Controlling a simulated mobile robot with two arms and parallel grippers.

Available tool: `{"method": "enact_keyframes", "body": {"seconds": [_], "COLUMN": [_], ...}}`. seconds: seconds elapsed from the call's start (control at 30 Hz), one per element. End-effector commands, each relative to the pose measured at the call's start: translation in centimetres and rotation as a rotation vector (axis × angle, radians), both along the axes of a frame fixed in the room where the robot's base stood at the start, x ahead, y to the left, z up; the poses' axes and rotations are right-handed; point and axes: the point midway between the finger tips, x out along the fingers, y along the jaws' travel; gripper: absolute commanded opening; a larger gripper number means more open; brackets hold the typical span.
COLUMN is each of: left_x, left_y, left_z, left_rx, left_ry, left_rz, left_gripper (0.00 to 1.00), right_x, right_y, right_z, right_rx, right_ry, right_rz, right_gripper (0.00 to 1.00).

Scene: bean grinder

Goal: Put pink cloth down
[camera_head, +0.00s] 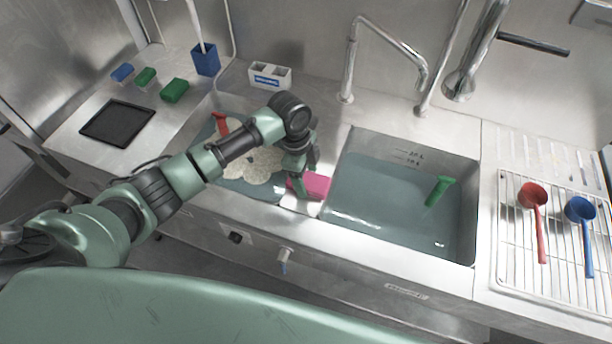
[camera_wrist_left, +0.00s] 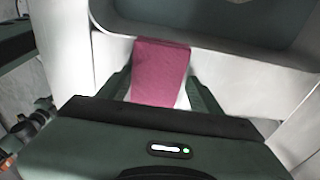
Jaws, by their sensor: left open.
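The pink cloth (camera_head: 317,184) lies on the metal strip between the two sinks, at the front. In the left wrist view the cloth (camera_wrist_left: 160,72) lies between the fingers of my left gripper (camera_wrist_left: 160,92), with a finger on either side. The jaws are open. In the head view my left gripper (camera_head: 298,184) is low over the strip and partly covers the cloth. I cannot tell whether the fingers touch it. My right gripper is not in view.
The right sink (camera_head: 470,210) holds water and a green-handled item (camera_head: 439,190). The left sink holds a pale foamy mass (camera_head: 255,165) and a red item (camera_head: 221,124). A red ladle (camera_head: 533,197) and a blue ladle (camera_head: 580,210) lie on the rack at right.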

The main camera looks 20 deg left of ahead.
Motion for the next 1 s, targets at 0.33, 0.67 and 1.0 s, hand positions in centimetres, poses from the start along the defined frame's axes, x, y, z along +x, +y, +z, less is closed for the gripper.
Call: {"method": "enact_keyframes", "body": {"seconds": [0.33,0.67,1.0], "left_x": [-0.9,-0.7,-0.8], "left_y": [0.4,1.4,1.8], "left_z": [3.0,10.1,12.3], "left_rx": [0.006,0.005,0.005], "left_ry": [0.021,0.017,0.019], "left_rz": [-0.005,-0.005,-0.004], "left_gripper": [0.77,0.77,0.77], "right_x": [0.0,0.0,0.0], "right_y": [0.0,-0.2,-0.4], "right_z": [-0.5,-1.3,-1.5], "right_rx": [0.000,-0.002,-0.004], "right_ry": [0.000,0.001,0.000], "right_rz": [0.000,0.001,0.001], "right_gripper": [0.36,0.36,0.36]}}
